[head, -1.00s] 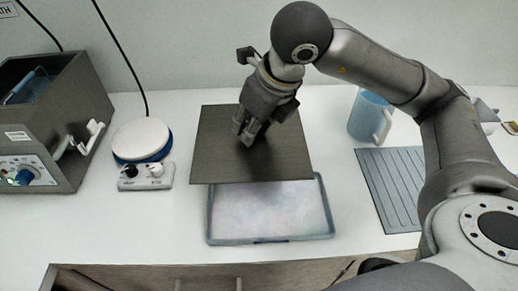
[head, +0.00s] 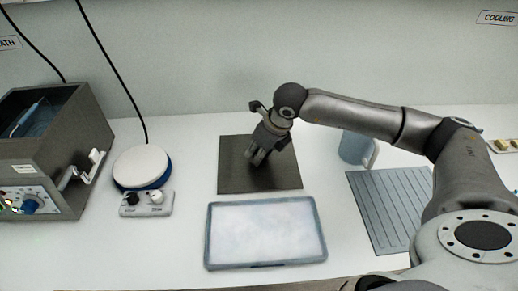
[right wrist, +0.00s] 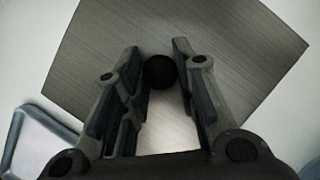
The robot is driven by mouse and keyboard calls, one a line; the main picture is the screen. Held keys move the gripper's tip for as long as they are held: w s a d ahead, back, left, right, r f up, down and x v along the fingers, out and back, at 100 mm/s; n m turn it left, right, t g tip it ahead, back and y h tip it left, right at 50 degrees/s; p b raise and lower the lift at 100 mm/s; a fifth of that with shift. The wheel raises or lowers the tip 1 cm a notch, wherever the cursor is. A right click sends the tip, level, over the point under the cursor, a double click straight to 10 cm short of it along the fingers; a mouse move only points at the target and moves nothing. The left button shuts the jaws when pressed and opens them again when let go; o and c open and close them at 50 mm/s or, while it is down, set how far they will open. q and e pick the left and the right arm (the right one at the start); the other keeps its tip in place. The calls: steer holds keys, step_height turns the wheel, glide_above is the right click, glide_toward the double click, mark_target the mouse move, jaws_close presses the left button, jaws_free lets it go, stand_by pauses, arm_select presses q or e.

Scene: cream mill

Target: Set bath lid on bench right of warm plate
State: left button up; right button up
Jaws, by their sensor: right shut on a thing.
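The bath lid (head: 236,181) is a dark grey square plate with a black round knob (right wrist: 160,72). It lies flat at or just above the white bench, right of the warm plate (head: 140,165) with a gap between them; I cannot tell if it touches the bench. My right gripper (head: 257,158) points down at the lid's middle. In the right wrist view its fingers (right wrist: 158,85) are shut on the knob, one on each side. The open bath (head: 80,165) stands at the far left. My left gripper is not in view.
A blue-rimmed tray (head: 322,228) with a pale surface lies just in front of the lid. A blue mug (head: 354,147) and a ribbed grey mat (head: 385,205) are to the right. A control box (head: 146,204) sits before the warm plate. Bench is clear between plate and lid.

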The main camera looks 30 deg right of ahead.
steer(key=shift+f, duration=0.25)
steer(key=o, duration=0.9)
steer(key=shift+o, duration=0.2)
steer(key=b+v, duration=0.1)
steer(key=v, duration=1.1)
steer(key=shift+b, duration=0.4)
